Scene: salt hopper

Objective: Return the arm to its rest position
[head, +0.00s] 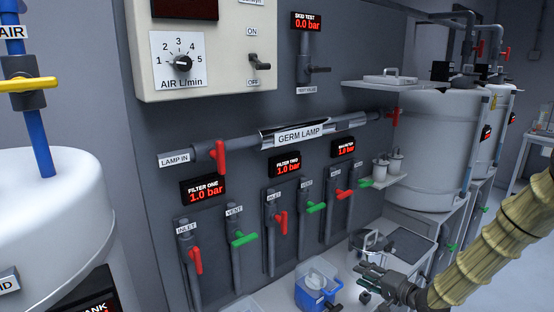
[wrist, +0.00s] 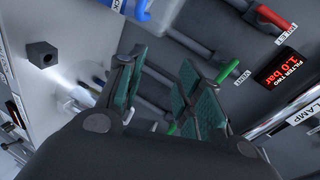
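My arm enters the head view from the right in a beige ribbed sleeve. My gripper (head: 372,280) is at its lower end, low in front of the panel and right of the blue container. In the wrist view my gripper (wrist: 162,82) shows two fingers with green pads standing apart. It is open, and I see nothing held between the pads. Behind the fingers are the panel's pipes and a green valve handle (wrist: 222,75). The distance from the fingertips to the panel is hard to tell.
A blue container (head: 318,286) stands on the bench below the filter valves. Red and green handles, such as the filter one inlet handle (head: 196,260), stick out from the panel. A shelf (head: 385,87) juts out before the white tanks (head: 425,150). A white vessel (head: 50,220) is at left.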

